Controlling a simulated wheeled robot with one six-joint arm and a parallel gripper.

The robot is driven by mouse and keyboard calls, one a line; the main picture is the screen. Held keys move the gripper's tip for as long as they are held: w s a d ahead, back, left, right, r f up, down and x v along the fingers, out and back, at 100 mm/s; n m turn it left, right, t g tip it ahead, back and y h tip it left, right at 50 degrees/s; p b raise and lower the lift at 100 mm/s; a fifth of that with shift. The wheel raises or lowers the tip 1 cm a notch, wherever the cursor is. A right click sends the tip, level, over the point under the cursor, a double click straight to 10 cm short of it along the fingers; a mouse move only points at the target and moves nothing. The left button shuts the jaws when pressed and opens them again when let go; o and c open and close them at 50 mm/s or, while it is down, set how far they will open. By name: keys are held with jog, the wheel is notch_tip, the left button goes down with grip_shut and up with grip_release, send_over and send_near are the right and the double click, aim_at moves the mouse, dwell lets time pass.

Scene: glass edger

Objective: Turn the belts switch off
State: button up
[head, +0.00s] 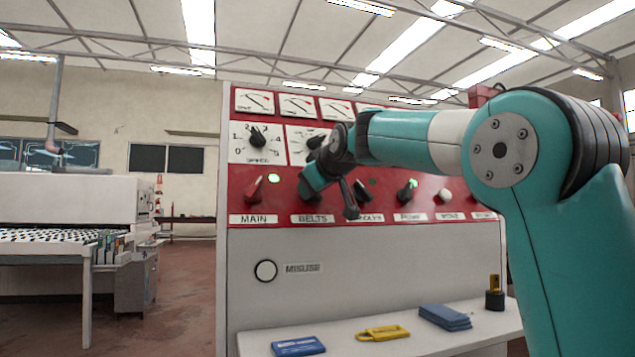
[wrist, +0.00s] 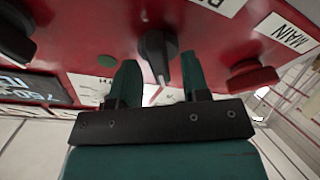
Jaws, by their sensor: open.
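The belts switch (wrist: 155,50) is a black knob on the red panel, nearly upright in the wrist view. My gripper (wrist: 158,72) is open, with one teal finger on each side of the knob's lower end. I cannot tell whether either finger touches it. A dull green lamp (wrist: 107,61) sits to its left and looks unlit. In the head view my gripper (head: 308,188) is at the panel just above the BELTS label (head: 312,219) and mostly hides the switch.
The red MAIN switch (head: 254,188) is the neighbour on the left, with a lit green lamp (head: 273,178). More black knobs, including one with a lit lamp (head: 406,194), are to the right. A shelf (head: 400,342) below holds a blue item, a yellow item and blue blocks.

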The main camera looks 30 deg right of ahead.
jog(key=v, duration=1.7)
jog(key=shift+b, duration=0.4)
jog(key=shift+s+a+r, duration=0.1)
jog(key=shift+s, duration=0.05)
jog(key=s+a+f+n+g+y, duration=0.1)
jog(key=a+f+g+y, duration=0.15)
jog(key=a+f, duration=0.65)
jog(key=a+f+n+g+y, duration=0.1)
jog(key=a+f+g+y, duration=0.2)
jog(key=f, duration=0.9)
jog(key=s+a+f+n+g+y, duration=0.1)
jog(key=s+a+f+g, duration=0.35)
jog(key=s+f, duration=0.55)
jog(key=s+a+f+n+g, duration=0.1)
jog(key=s+a+f+g, duration=0.4)
jog(key=s+f, duration=0.45)
notch_tip(320, 180, up, 16)
jog(key=a+t+p, duration=0.1)
jog(key=p, duration=1.5)
jog(key=shift+w+a+m, duration=0.25)
jog(key=shift+m, duration=0.05)
